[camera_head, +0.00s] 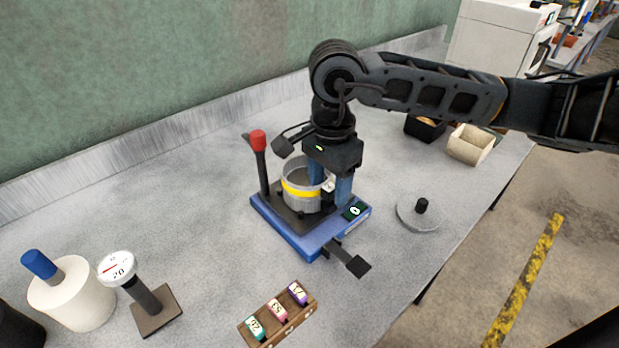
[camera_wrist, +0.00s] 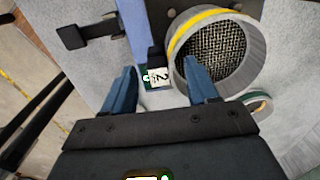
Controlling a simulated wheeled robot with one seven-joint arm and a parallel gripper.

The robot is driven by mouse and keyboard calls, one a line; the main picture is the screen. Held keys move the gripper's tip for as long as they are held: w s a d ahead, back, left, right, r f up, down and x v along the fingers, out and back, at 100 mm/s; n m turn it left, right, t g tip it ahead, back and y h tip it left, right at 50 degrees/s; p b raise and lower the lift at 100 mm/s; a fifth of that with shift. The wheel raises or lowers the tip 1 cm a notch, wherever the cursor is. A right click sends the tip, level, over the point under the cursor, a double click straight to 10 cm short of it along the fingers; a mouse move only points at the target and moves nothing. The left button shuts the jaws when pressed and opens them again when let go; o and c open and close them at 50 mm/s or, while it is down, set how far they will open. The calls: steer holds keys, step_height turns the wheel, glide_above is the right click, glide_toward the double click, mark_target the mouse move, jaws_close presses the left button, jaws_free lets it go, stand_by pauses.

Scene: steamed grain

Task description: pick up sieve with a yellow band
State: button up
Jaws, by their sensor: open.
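The sieve with a yellow band (camera_head: 298,188) is a grey metal cylinder on a blue-based device (camera_head: 290,232). In the wrist view the sieve (camera_wrist: 247,55) shows its wire mesh inside and the yellow band near its upper left edge. My gripper (camera_head: 330,190) is pointed down at the right side of the sieve. Its blue fingers (camera_wrist: 160,80) are spread apart. In the wrist view one fingertip overlaps the sieve's opening and the other is outside it, left of the wall. I cannot tell whether either finger touches the wall.
A red-topped post (camera_head: 259,155) rises at the device's left, and a black lever (camera_head: 350,260) sticks out in front. A round grey lid with a black knob (camera_head: 418,214) lies right. A wooden block with numbered tags (camera_head: 277,315) is in front. A dial gauge (camera_head: 130,285) stands left.

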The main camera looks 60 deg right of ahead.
steer(key=shift+f, duration=0.2)
steer(key=shift+c, duration=0.3)
jaws_close()
